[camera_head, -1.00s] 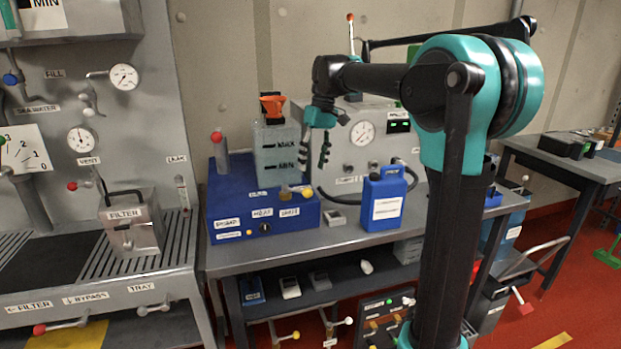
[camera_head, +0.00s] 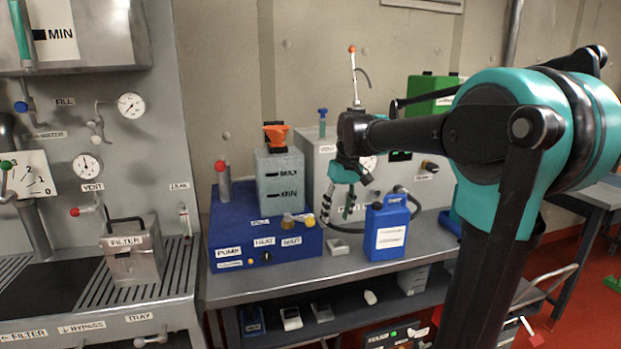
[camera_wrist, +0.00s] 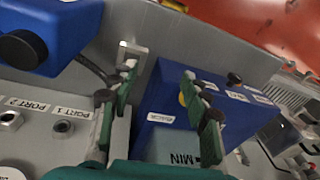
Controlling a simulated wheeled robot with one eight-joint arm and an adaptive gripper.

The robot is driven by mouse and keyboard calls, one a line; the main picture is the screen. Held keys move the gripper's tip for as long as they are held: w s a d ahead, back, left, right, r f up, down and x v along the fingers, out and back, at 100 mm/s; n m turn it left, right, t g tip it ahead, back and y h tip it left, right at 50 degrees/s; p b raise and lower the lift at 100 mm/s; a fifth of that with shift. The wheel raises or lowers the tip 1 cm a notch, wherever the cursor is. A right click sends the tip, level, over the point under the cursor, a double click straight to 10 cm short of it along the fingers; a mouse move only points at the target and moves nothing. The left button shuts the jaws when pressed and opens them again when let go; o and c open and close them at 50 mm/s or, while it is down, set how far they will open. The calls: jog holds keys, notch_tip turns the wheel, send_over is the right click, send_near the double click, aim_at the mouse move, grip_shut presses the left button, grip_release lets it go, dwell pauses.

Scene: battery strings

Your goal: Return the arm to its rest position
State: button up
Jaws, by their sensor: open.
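My arm reaches in from the right in the head view, with its teal elbow joint large in the foreground. My gripper (camera_head: 337,204) hangs from the wrist over the bench, between the tank and the blue jug, with its fingers pointing down. In the wrist view my gripper (camera_wrist: 160,100) shows its two fingers spread apart with nothing between them. It is open and empty.
The blue pump box (camera_head: 235,238) carries a grey MAX/MIN tank (camera_head: 280,185) with an orange cap. A blue jug (camera_head: 388,228) stands right of the gripper on the grey bench (camera_head: 310,272). A grey gauge panel (camera_head: 318,165) stands behind. A filter box (camera_head: 130,255) is at left.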

jog(key=s+d+f+m+t, duration=0.1)
jog(key=s+d+f, duration=0.2)
jog(key=s+f, duration=0.3)
jog(key=s+d+f+m+t+h, duration=0.1)
jog(key=s+d+f+m, duration=0.1)
jog(key=s+d+f, duration=0.2)
jog(key=s+d+f+m+t, duration=0.1)
jog(key=s+d+f, duration=0.3)
jog(key=s+f, duration=0.6)
notch_tip(320, 180, down, 3)
jog(key=shift+s+r+m+t+h, duration=0.15)
jog(key=shift+s+m+t+h, duration=0.15)
jog(key=shift+t, duration=0.1)
jog(key=shift+w, duration=0.1)
